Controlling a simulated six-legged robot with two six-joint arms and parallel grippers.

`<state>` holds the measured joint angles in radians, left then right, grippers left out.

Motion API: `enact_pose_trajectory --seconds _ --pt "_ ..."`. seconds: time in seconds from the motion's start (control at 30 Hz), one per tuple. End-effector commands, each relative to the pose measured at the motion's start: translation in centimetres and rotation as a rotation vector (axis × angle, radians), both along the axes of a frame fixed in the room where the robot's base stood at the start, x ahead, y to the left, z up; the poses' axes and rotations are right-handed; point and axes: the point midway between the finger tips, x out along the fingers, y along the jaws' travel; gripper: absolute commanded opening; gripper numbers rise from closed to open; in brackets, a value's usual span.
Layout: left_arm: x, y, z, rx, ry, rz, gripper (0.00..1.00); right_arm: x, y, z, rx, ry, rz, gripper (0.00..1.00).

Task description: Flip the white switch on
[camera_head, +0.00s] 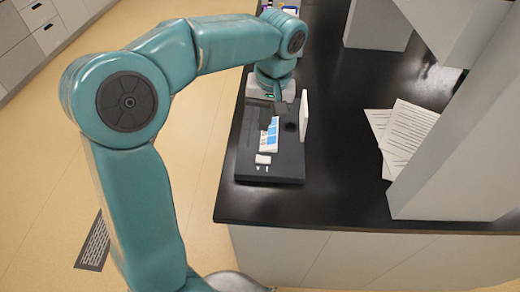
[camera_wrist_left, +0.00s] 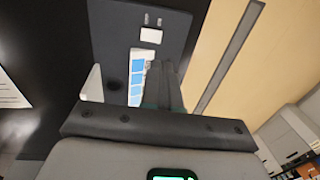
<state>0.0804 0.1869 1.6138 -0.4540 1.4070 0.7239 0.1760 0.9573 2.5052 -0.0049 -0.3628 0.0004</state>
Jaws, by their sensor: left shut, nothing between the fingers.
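The white switch (camera_head: 263,159) is a small white rectangle near the front end of a dark grey panel (camera_head: 285,165) on the black bench. Two tiny white marks sit beside it. In the left wrist view the switch (camera_wrist_left: 151,35) shows beyond the fingers, near the far end of the panel (camera_wrist_left: 112,30). My left gripper (camera_head: 267,122) is over the panel, behind the switch in the head view. In the wrist view its fingers (camera_wrist_left: 163,68) are together, empty and apart from the switch. Their height above the panel is hard to tell. My right gripper is in neither view.
A blue and white label (camera_head: 271,136) lies on the panel beside the fingers. A white upright plate (camera_head: 303,112) stands at the panel's right side. Printed papers (camera_head: 405,130) lie on the bench (camera_head: 340,190) to the right. Pale shelf uprights (camera_head: 455,150) stand further right.

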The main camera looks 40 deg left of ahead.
Motion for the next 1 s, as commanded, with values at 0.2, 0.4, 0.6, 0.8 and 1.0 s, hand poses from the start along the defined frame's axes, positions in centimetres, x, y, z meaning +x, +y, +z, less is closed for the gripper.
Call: enact_pose_trajectory --seconds 0.2,0.4,0.6,0.8,1.0 --pt "-0.3 0.5 -4.9 0.001 0.007 0.001 0.0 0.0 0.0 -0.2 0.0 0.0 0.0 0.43" --pt "-0.4 0.8 -8.7 0.001 0.006 0.001 0.0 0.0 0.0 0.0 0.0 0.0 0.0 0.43" --pt "-0.4 1.0 -11.1 0.0 0.003 -0.001 0.0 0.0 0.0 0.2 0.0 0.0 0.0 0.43" --pt "-0.4 1.1 -11.7 0.0 0.0 0.0 0.0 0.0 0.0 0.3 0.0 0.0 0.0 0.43" --pt "-0.4 1.1 -11.7 0.0 0.0 0.0 0.0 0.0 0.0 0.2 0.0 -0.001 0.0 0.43"
